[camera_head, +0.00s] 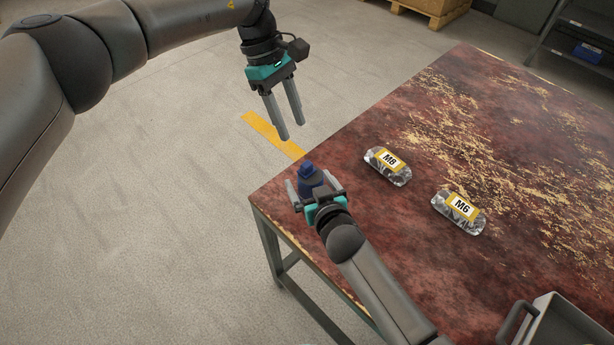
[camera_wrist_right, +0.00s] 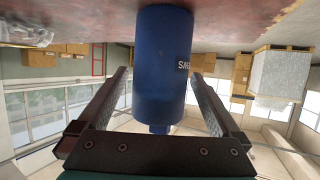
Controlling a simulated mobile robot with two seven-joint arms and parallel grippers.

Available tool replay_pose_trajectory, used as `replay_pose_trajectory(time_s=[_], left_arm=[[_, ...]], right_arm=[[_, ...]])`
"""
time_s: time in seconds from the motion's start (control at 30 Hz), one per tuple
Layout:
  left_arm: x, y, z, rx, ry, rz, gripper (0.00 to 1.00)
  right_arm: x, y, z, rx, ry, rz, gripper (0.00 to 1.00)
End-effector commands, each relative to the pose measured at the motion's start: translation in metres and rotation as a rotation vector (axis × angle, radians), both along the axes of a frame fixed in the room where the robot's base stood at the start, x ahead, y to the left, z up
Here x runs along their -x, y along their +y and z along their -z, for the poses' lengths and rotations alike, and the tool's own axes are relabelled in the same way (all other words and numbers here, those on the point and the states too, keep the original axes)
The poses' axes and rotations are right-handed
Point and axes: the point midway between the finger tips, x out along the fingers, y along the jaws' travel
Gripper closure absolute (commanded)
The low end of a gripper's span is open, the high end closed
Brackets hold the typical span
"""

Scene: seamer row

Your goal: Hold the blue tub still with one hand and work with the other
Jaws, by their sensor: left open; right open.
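The blue tub (camera_head: 308,174) stands upright near the left corner of the worn red table (camera_head: 340,150). In the right wrist view the tub (camera_wrist_right: 163,65) appears upside down, with part of white lettering on its side and a narrower blue top. My right gripper (camera_head: 312,184) is open, its fingers on either side of the tub, with a visible gap on each side in the wrist view. My left gripper (camera_head: 291,130) is open and empty, hanging above and behind the tub, over the floor beyond the table's edge.
Two clear packs of metal parts, labelled M8 (camera_head: 387,166) and M6 (camera_head: 459,212), lie on the table right of the tub. A grey metal container (camera_head: 570,325) is at the lower right. A yellow floor stripe (camera_head: 268,132) runs beside the table.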

Motion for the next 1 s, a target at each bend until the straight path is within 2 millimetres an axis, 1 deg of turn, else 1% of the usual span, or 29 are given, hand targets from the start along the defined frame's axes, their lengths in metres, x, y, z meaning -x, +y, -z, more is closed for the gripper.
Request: replay_pose_trajectory(time_s=[0.1,0.27,0.67,1.0], left_arm=[[0.0,0.0,0.0,0.0,0.0,0.0,0.5],[0.0,0.0,0.0,0.0,0.0,0.0,0.5],[0.0,0.0,0.0,0.0,0.0,0.0,0.5],[0.0,0.0,0.0,0.0,0.0,0.0,0.5]], right_arm=[[-0.01,0.003,0.004,-0.001,0.0,0.002,0.0],[-0.018,0.006,0.008,0.0,0.0,0.001,0.0],[-0.02,0.007,0.009,-0.001,0.0,0.001,0.0],[-0.02,0.007,0.009,0.001,0.001,0.001,0.38]])
